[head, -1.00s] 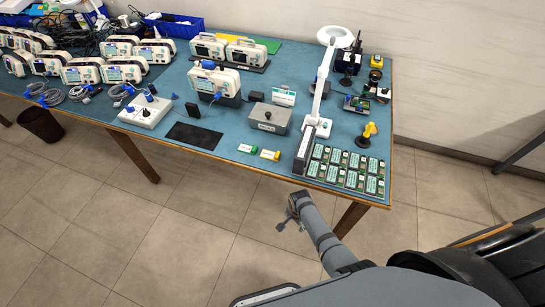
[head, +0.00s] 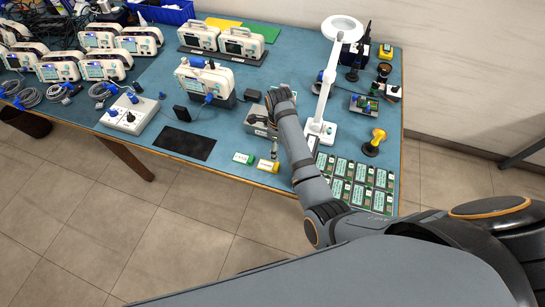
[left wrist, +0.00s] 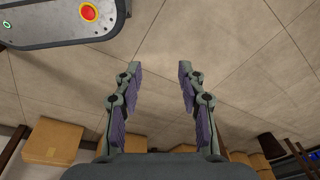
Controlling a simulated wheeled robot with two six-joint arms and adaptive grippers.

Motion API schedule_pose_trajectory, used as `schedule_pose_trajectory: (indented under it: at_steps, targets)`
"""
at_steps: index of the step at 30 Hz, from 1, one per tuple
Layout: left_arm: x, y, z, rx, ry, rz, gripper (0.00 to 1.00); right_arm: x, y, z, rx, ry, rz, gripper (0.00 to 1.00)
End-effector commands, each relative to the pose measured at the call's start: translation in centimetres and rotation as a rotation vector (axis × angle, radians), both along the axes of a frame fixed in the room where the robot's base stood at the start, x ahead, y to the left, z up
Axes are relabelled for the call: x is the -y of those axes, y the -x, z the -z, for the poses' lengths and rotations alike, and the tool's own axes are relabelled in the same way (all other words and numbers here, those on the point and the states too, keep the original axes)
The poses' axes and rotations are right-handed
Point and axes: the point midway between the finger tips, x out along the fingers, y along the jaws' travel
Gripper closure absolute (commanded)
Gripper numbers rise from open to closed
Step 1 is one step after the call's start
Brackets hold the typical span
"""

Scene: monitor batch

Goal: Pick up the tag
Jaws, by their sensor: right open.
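Two small tags lie near the front edge of the blue bench: one green and white (head: 243,158), one yellow and white (head: 267,165). In the head view my right arm reaches over the bench. Its gripper (head: 274,148) points down just above and behind the yellow tag, small and partly hidden by the arm; it is open and appears empty. My left gripper (left wrist: 160,70) shows in the left wrist view, its fingers wide apart with nothing between them, above the tiled floor.
A grey lidded box (head: 256,122) stands close behind my right gripper. A magnifier lamp (head: 323,125) and several circuit boards (head: 360,178) are to the right. A black mat (head: 184,143) lies left of the tags. Cardboard boxes (left wrist: 54,141) show in the left wrist view.

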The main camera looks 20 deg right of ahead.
Motion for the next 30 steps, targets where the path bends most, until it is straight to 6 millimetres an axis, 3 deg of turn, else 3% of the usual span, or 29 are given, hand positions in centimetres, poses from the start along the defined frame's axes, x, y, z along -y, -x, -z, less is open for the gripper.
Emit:
schedule_pose_trajectory:
  at_steps: [4, 8, 11, 16, 19, 24, 30]
  targets:
    - [-0.4, 4.5, 0.0, -0.068, -0.004, -0.001, 0.60, 0.0, 0.2, 2.1, -0.006, 0.001, -0.001, 0.38]
    - [-0.7, 7.1, 0.0, -0.106, -0.009, -0.001, 0.60, 0.0, 0.1, 4.2, -0.003, 0.001, -0.001, 0.38]
    - [-0.8, 6.8, 0.0, -0.101, -0.010, -0.001, 0.60, 0.0, 0.1, 5.1, -0.001, 0.001, -0.001, 0.38]
    - [-0.6, 2.9, -0.5, -0.043, -0.008, 0.001, 0.60, 0.0, 0.2, 5.7, -0.003, 0.001, -0.002, 0.38]
    - [-0.5, 1.8, -1.3, -0.026, -0.006, 0.001, 0.60, 0.0, 0.6, 7.2, -0.006, 0.000, -0.003, 0.38]
    - [-0.5, 3.0, -1.1, -0.044, -0.007, 0.001, 0.60, 0.0, 0.6, 10.0, -0.003, 0.001, -0.002, 0.38]
    - [-0.4, 4.9, -1.0, -0.073, -0.005, -0.001, 0.60, 0.0, 0.6, 10.5, 0.000, 0.000, -0.001, 0.38]
